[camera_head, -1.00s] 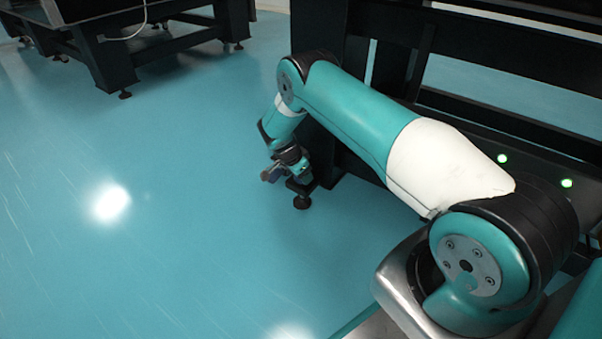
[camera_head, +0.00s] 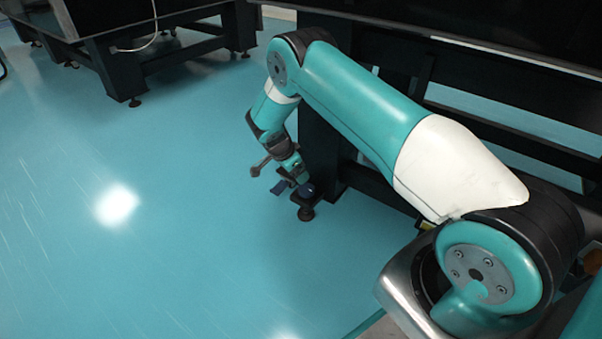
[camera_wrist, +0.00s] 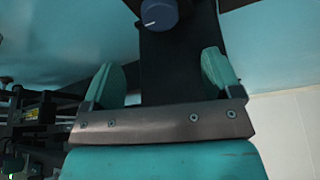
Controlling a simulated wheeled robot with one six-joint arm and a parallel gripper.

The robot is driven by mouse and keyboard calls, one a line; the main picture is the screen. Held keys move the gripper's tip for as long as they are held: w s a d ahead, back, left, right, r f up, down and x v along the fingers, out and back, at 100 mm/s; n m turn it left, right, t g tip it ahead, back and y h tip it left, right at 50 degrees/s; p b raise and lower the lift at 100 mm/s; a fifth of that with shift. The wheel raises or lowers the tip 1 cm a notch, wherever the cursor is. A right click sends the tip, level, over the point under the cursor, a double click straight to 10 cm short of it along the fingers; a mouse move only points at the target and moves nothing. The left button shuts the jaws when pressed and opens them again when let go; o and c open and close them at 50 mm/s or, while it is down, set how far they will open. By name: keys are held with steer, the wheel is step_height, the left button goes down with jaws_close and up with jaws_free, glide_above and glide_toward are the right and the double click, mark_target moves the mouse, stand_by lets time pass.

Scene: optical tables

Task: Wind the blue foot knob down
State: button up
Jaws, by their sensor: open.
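The blue foot knob (camera_wrist: 158,13) shows at the top of the wrist view, with a pale mark on its face. It sits on a dark bracket (camera_wrist: 180,50). My gripper (camera_wrist: 160,74) is open, its two teal fingers apart and nothing between them but the view of the dark bracket. The knob lies beyond the fingertips, roughly midway between them in the picture. In the head view the knob (camera_head: 306,190) is small, above the table's round foot (camera_head: 306,213), and my gripper (camera_head: 291,184) is close by it. Whether they touch cannot be told.
The dark optical table frame (camera_head: 322,150) stands right beside the foot, with a leg and low rails behind my arm. Another dark table (camera_head: 120,60) stands at the far left. The blue floor (camera_head: 180,240) to the left is clear.

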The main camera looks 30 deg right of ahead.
steer(key=p+v, duration=0.2)
steer(key=v, duration=0.4)
stand_by(0.3)
steer(key=s+a+r+n+y+p, duration=0.1)
steer(key=s+a+r+n+y, duration=0.2)
steer(key=r, duration=0.6)
steer(key=s+a+r+n+p, duration=0.2)
steer(key=s+a+r+n, duration=0.3)
steer(key=r, duration=0.4)
steer(key=s+a+r+n+y+p, duration=0.1)
steer(key=s+a+r+n+y, duration=0.15)
steer(key=a+r, duration=0.4)
steer(key=s+a+r+n+y+p, duration=0.25)
steer(key=s+r+n, duration=0.55)
steer(key=s, duration=0.5)
steer(key=s+a+r+n+y+p, duration=0.1)
steer(key=s+a+r+n+p, duration=0.15)
steer(key=s+r+n, duration=0.6)
steer(key=s+r+m+p, duration=0.1)
steer(key=s+r+p, duration=0.1)
steer(key=r+p, duration=1.6)
steer(key=s+r+m+p, duration=0.1)
steer(key=s+r+p, duration=0.1)
steer(key=r+p, duration=1.6)
steer(key=shift+a+r, duration=0.2)
steer(key=shift+r, duration=0.5)
